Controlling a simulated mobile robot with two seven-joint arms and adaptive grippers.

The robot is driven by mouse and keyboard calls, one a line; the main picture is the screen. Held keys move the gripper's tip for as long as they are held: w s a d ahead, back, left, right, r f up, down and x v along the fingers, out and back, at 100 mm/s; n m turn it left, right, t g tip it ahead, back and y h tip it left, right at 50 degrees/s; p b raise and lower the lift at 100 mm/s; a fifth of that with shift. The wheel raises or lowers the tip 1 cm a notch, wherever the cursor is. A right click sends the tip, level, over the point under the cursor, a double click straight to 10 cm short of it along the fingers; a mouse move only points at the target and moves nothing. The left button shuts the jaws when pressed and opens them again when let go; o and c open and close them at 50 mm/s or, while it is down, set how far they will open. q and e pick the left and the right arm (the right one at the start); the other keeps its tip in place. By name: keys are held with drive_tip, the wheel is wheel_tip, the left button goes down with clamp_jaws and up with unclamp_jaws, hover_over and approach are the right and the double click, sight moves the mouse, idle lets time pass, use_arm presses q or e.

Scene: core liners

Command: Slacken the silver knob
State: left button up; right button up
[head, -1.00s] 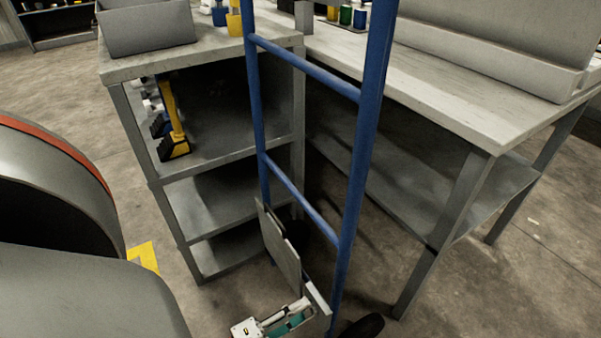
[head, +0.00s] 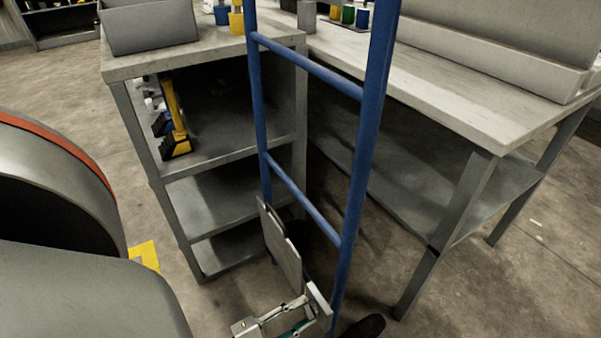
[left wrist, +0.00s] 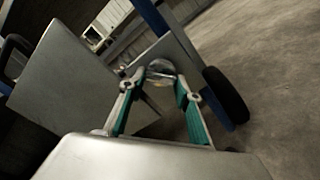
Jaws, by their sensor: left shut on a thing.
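The silver knob (left wrist: 161,68) shows in the left wrist view as a small, shiny, rounded piece in front of a grey metal plate (left wrist: 170,52). My left gripper (left wrist: 159,84) has its teal-padded fingers on either side of the knob and is shut on it. In the head view my left gripper (head: 297,312) is low in the picture, at the foot of the blue hand-truck frame (head: 362,140), beside an upright grey plate (head: 283,245). The knob cannot be made out in the head view. My right gripper is not in view.
A grey shelf unit (head: 225,205) stands behind the blue frame, with a yellow-and-black tool (head: 175,125) on its upper shelf. A grey workbench (head: 440,95) is at the right. A dark wheel (head: 362,328) sits at the frame's foot. Open floor (head: 540,270) lies at right.

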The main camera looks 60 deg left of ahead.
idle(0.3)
use_arm(q)
drive_tip(key=o, duration=1.1)
drive_tip(key=s, duration=1.2)
drive_tip(key=shift+a, duration=0.45)
